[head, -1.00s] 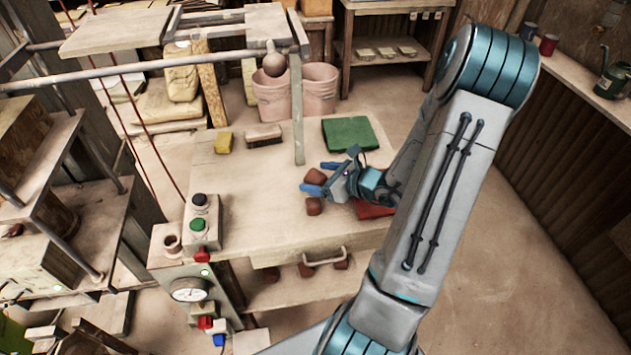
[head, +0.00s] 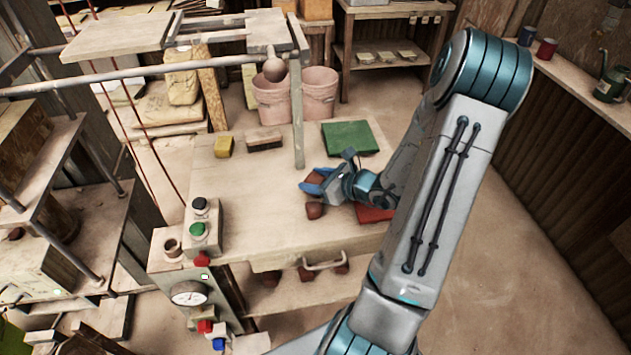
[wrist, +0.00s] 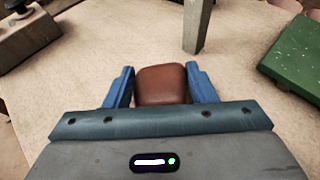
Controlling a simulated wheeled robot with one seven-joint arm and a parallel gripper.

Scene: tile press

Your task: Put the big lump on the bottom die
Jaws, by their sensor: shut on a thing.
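The big lump (head: 314,178), reddish brown and block-like, lies over the table between the blue fingers of my gripper (head: 309,180). In the wrist view the lump (wrist: 162,84) sits between both fingers, and my gripper is shut on it. The lump looks at or very near the table top. Another brown lump (head: 315,211) lies on the table just in front of the gripper.
A green board (head: 350,138), a brush (head: 264,140) and a yellow block (head: 224,147) lie at the table's back. A grey post (head: 298,130) stands near the gripper. A red mat (head: 372,214) is partly under my arm. A button box (head: 198,228) stands at the left edge.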

